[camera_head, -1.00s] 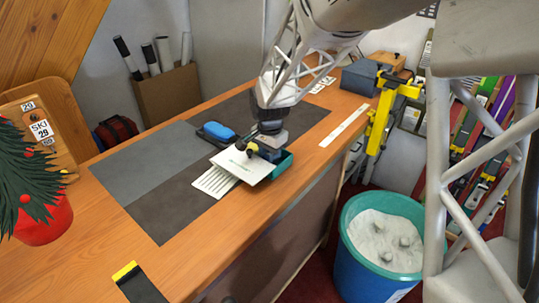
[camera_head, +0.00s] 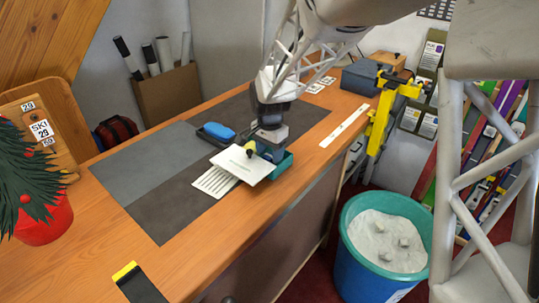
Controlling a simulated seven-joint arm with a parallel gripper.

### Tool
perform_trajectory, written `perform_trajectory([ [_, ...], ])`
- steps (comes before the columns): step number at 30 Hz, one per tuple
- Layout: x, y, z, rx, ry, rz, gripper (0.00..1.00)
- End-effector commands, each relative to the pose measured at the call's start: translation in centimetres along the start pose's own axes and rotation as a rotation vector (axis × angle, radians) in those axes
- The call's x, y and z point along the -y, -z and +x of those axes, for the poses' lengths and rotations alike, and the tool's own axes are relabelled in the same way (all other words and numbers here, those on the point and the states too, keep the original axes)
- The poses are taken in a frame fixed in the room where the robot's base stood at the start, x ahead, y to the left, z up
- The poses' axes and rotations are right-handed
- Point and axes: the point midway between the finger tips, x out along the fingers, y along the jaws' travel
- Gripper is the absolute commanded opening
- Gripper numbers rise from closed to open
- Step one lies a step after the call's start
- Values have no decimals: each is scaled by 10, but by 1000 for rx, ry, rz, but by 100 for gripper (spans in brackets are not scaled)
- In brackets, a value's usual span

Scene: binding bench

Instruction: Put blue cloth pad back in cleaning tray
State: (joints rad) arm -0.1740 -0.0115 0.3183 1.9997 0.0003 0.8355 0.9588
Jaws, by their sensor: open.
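A blue, rounded pad-like thing (camera_head: 219,131) lies on a dark base on the grey mat, left of my gripper. I take it for the blue cloth pad. A teal tray (camera_head: 283,166) stands near the bench's front edge, partly hidden by a white plate and by my gripper. It may be the cleaning tray; its inside is mostly hidden. My gripper (camera_head: 268,147) points down over the back of the teal tray, right of the blue pad and apart from it. It is open; its fingertips are small and partly hidden, and I see nothing held.
A tilted white plate (camera_head: 243,164) with a yellow-and-black thing (camera_head: 251,149) is just in front of my gripper. A slotted white piece (camera_head: 214,182) lies beneath the plate. A blue bucket (camera_head: 382,245) stands on the floor at right. The grey mat's left part (camera_head: 150,170) is clear.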

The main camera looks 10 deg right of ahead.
Motion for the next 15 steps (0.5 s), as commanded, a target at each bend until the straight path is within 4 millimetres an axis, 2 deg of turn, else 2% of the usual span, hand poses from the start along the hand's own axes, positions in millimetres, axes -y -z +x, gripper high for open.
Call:
perform_trajectory([
  [15,0,0,-79,-1,2,0,57],
])
